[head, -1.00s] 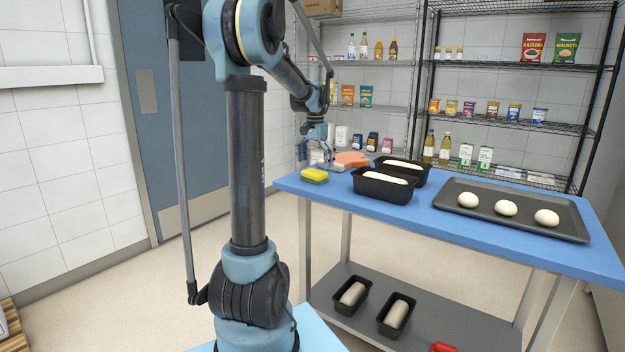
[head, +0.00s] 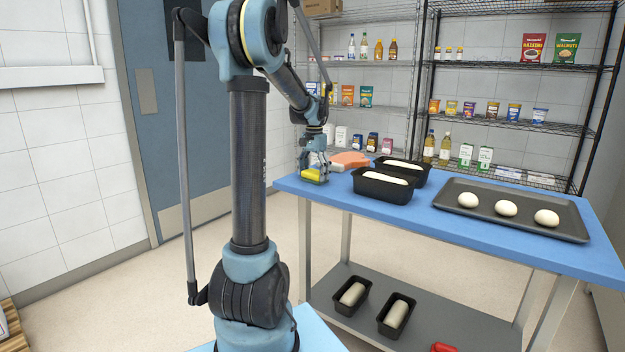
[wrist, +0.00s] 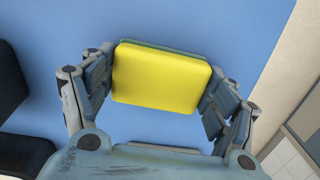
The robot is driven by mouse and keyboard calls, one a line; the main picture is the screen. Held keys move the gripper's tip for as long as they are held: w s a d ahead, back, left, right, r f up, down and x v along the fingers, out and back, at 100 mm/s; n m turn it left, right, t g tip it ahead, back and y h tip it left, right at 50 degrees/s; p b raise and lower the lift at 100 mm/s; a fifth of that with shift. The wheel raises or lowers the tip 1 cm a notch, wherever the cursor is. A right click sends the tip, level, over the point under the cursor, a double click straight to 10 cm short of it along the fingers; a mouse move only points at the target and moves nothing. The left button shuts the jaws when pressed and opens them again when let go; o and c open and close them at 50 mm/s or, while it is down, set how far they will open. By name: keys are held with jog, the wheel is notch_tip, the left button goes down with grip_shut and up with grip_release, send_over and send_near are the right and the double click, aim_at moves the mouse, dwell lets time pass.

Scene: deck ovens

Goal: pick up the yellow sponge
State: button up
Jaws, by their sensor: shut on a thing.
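The yellow sponge (head: 311,175) lies at the left end of the blue table (head: 448,223). In the wrist view the sponge (wrist: 160,78) shows its yellow face up, with a green layer along its far edge. My gripper (head: 314,172) is down at the sponge, with its fingers on either side of it. In the wrist view my gripper (wrist: 160,92) is shut on the sponge's left and right sides. I cannot tell whether the sponge is clear of the table top.
Behind the sponge lies an orange-pink item (head: 350,159). Black loaf pans with dough (head: 383,188) stand to its right, then a dark tray (head: 482,222) with dough balls. The table's left edge is close to the sponge. Wire shelves (head: 510,122) stand behind.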

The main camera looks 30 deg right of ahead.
aim_at(314, 172)
notch_tip(314, 172, up, 10)
dwell(0.7)
jog(key=shift+o, duration=0.5)
jog(key=shift+c, duration=0.4)
